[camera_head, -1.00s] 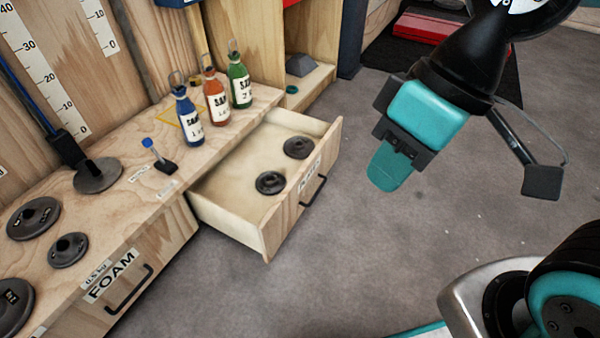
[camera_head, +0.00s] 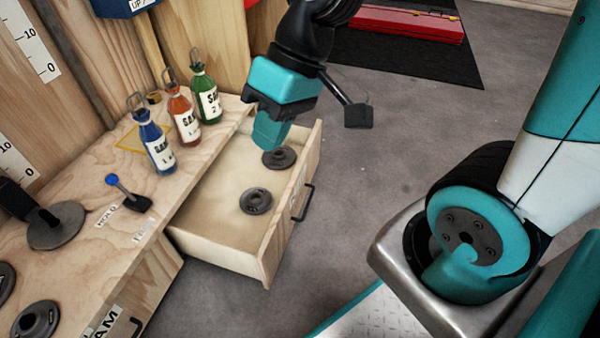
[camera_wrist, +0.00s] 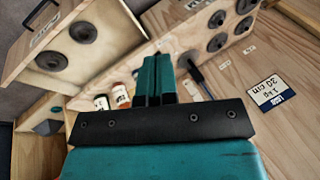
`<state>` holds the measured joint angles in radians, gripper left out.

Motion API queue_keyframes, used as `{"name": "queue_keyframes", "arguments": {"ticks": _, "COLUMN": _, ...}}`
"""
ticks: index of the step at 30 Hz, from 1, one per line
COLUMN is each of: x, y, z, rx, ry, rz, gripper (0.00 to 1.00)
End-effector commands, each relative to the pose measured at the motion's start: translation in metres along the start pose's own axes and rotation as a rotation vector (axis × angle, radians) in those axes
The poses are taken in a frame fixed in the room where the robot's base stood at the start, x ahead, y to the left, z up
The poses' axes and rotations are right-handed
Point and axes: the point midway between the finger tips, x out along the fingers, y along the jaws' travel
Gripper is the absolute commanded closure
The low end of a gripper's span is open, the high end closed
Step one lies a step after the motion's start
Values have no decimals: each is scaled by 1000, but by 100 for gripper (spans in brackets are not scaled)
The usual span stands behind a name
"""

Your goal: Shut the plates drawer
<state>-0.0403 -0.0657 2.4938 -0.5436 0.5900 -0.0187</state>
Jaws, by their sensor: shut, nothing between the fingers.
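The plates drawer (camera_head: 222,248) stands pulled out from the wooden bench in the head view, with a black bar handle (camera_head: 303,203) on its front. Two dark round plates lie inside it, a nearer plate (camera_head: 256,201) and a farther plate (camera_head: 279,157). In the wrist view the open drawer (camera_wrist: 125,32) shows at the upper left with its plates. My gripper (camera_head: 268,140) is shut and empty. In the head view it overlaps the far part of the drawer, beside the farther plate; its exact height above the drawer is hard to tell.
Blue (camera_head: 155,147), orange (camera_head: 184,117) and green (camera_head: 206,93) bottles stand on the bench top (camera_head: 85,180) left of the drawer. Grey floor (camera_head: 390,150) right of the drawer is clear.

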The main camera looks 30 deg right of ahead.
Motion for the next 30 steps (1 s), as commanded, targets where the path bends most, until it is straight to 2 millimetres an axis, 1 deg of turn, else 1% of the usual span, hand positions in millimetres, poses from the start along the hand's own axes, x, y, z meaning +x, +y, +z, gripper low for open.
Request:
{"name": "queue_keyframes", "arguments": {"ticks": 1, "x": 20, "y": 33, "z": -12, "rx": 94, "ry": 18, "rz": -23, "gripper": 100}}
{"name": "queue_keyframes", "arguments": {"ticks": 2, "x": 29, "y": 51, "z": -19, "rx": 144, "ry": 37, "rz": -38, "gripper": 100}}
{"name": "queue_keyframes", "arguments": {"ticks": 3, "x": 41, "y": 77, "z": -28, "rx": 213, "ry": 64, "rz": -59, "gripper": 100}}
{"name": "queue_keyframes", "arguments": {"ticks": 5, "x": 58, "y": 117, "z": -36, "rx": 318, "ry": 113, "rz": -88, "gripper": 100}}
{"name": "queue_keyframes", "arguments": {"ticks": 6, "x": 70, "y": 145, "z": -39, "rx": 390, "ry": 149, "rz": -108, "gripper": 100}}
{"name": "queue_keyframes", "arguments": {"ticks": 7, "x": 78, "y": 167, "z": -39, "rx": 444, "ry": 176, "rz": -122, "gripper": 100}}
{"name": "queue_keyframes", "arguments": {"ticks": 8, "x": 87, "y": 189, "z": -38, "rx": 500, "ry": 206, "rz": -136, "gripper": 100}}
{"name": "queue_keyframes", "arguments": {"ticks": 9, "x": 99, "y": 218, "z": -34, "rx": 575, "ry": 246, "rz": -152, "gripper": 100}}
{"name": "queue_keyframes", "arguments": {"ticks": 10, "x": 108, "y": 239, "z": -29, "rx": 630, "ry": 277, "rz": -165, "gripper": 100}}
{"name": "queue_keyframes", "arguments": {"ticks": 11, "x": 116, "y": 259, "z": -24, "rx": 684, "ry": 309, "rz": -175, "gripper": 100}}
{"name": "queue_keyframes", "arguments": {"ticks": 12, "x": 128, "y": 284, "z": -15, "rx": 754, "ry": 350, "rz": -189, "gripper": 100}}
{"name": "queue_keyframes", "arguments": {"ticks": 15, "x": 153, "y": 336, "z": 10, "rx": 905, "ry": 445, "rz": -213, "gripper": 100}}
{"name": "queue_keyframes", "arguments": {"ticks": 18, "x": 172, "y": 371, "z": 33, "rx": 1020, "ry": 519, "rz": -228, "gripper": 100}}
{"name": "queue_keyframes", "arguments": {"ticks": 21, "x": 184, "y": 390, "z": 49, "rx": 1091, "ry": 566, "rz": -237, "gripper": 100}}
{"name": "queue_keyframes", "arguments": {"ticks": 25, "x": 192, "y": 400, "z": 56, "rx": 1126, "ry": 592, "rz": -238, "gripper": 100}}
{"name": "queue_keyframes", "arguments": {"ticks": 29, "x": 207, "y": 403, "z": 49, "rx": 1126, "ry": 592, "rz": -238, "gripper": 100}}
{"name": "queue_keyframes", "arguments": {"ticks": 30, "x": 213, "y": 403, "z": 45, "rx": 1126, "ry": 591, "rz": -239, "gripper": 100}}
